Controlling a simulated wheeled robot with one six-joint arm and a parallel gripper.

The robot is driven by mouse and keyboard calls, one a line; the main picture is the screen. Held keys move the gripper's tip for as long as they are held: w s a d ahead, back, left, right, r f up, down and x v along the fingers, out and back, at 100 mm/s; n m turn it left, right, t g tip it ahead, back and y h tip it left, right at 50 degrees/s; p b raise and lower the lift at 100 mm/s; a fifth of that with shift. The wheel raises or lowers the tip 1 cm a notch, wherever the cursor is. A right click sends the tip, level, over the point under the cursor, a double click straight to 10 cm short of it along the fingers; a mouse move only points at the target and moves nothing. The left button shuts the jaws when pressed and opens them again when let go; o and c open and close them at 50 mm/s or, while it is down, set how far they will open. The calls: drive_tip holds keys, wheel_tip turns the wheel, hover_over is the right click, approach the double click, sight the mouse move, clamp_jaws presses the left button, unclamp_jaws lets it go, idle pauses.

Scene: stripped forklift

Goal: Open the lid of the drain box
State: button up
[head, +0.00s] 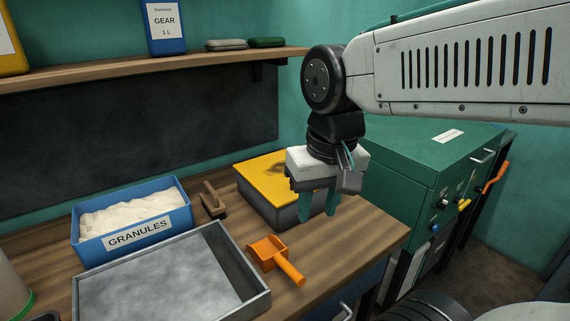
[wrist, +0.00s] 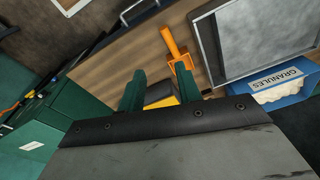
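The drain box (head: 262,213) is a grey box with a yellow lid (head: 268,176) that lies flat and shut on top and bears a dark stain. It stands on the wooden bench near the back wall. My gripper (head: 318,210) points down at the box's right front side, its two green fingers apart. In the wrist view my gripper (wrist: 160,88) shows spread fingers with a bit of the grey box (wrist: 158,92) and yellow lid (wrist: 166,102) between them. My gripper's body hides the lid's right part. I cannot tell whether a finger touches the box.
An orange scoop (head: 267,254) lies in front of the box. A brown brush (head: 212,202) lies left of it. A blue granules bin (head: 131,231) and a grey metal tray (head: 205,238) take up the left bench. A green cabinet (head: 410,190) stands to the right.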

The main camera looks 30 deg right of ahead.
drive_tip(key=w+d+f+m, duration=0.1)
drive_tip(key=w+d+m, duration=0.7)
drive_tip(key=w, duration=0.3)
drive_tip(key=w+d+f+m, duration=0.1)
drive_tip(key=w+d+m, duration=0.65)
drive_tip(key=w, duration=0.35)
drive_tip(key=shift+n+t, duration=0.25)
drive_tip(key=shift+t, duration=0.15)
drive_tip(key=f, duration=0.4)
drive_tip(key=w+f, duration=0.1)
drive_tip(key=f, duration=0.1)
drive_tip(key=shift+w+d+f, duration=0.1)
drive_tip(key=shift+d+f, duration=0.2)
drive_tip(key=shift+d, duration=0.05)
drive_tip(key=shift+c, duration=0.3)
clamp_jaws()
